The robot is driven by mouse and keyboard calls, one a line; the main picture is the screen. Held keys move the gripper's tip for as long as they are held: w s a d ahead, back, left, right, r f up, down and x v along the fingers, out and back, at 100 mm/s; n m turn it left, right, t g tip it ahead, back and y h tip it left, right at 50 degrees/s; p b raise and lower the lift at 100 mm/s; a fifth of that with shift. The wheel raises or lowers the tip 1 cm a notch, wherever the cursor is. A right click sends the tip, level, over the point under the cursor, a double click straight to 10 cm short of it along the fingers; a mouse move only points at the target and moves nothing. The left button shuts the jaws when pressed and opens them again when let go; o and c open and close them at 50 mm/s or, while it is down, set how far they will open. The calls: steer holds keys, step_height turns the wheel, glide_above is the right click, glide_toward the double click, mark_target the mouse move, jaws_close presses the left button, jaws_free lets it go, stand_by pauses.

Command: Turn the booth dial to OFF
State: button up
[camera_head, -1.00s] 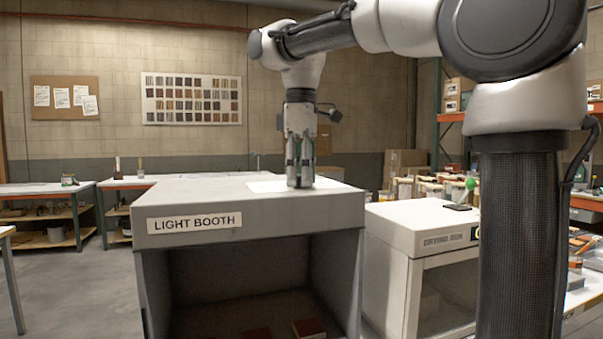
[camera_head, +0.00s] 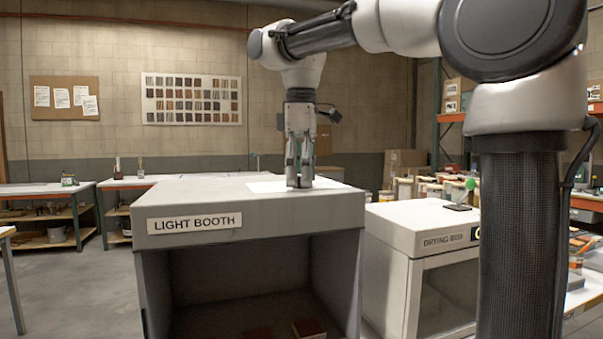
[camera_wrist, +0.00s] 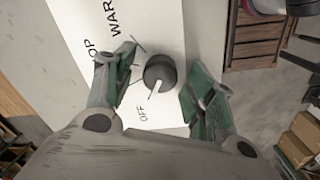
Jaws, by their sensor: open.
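The booth dial (camera_wrist: 160,72) is a dark round knob with a pale pointer, on a white label plate (camera_wrist: 160,28) in the wrist view. The printed words "OFF", "WARM" and a partly hidden word ending "OP" show around it. The pointer slants down and left, toward the side where "OFF" is printed. My gripper (camera_wrist: 160,82) is open, with one green-padded finger on each side of the dial. I cannot tell whether either finger touches it.
A drying box (camera_head: 415,235) stands to the right of the booth, with a green-knobbed lever (camera_head: 470,185) on top. Worktables stand behind and to the left. The booth's front is open, with reddish blocks inside.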

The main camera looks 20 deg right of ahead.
step_height(320, 180, up, 12)
stand_by(0.6)
steer(key=shift+s, duration=0.15)
